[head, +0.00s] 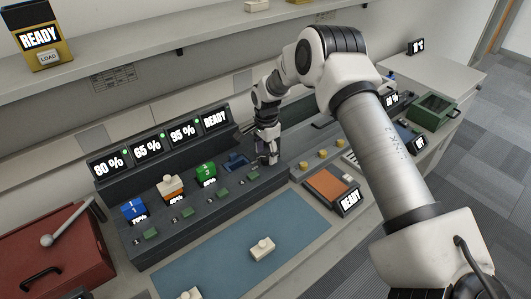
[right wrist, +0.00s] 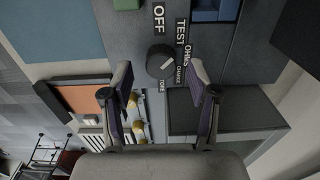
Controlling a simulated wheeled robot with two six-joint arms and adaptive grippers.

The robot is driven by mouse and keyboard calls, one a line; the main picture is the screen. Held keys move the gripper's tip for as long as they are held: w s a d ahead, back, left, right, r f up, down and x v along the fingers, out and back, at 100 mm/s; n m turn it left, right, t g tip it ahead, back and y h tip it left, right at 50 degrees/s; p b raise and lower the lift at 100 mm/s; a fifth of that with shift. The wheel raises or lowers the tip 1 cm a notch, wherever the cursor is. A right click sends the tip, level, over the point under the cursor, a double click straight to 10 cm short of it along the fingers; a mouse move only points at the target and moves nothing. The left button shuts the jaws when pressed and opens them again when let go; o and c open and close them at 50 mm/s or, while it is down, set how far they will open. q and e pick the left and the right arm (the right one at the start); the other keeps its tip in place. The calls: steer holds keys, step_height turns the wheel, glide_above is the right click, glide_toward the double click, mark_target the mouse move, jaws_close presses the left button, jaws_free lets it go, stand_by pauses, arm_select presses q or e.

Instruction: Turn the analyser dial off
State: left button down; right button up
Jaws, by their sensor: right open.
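The analyser dial (right wrist: 160,60) is a dark round knob with a white pointer mark, on a grey panel in the right wrist view. In the head view my right gripper (head: 268,150) points down at the console's right part and hides the dial. My left gripper is not in view.
A charger bank (head: 160,232) with blue, orange and green units stands left of my gripper, below several displays (head: 160,142). A blue mat (head: 215,260) holds white blocks. An orange tray (head: 326,184) lies to the right, a red box (head: 45,255) at far left. A shelf (head: 150,55) overhangs behind.

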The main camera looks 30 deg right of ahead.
steer(key=shift+w+f, duration=0.1)
steer(key=shift+f, duration=0.75)
jaws_close()
steer(key=shift+n, duration=0.4)
steer(key=n+b, duration=0.1)
steer(key=n, duration=0.3)
steer(key=shift+n, duration=2.2)
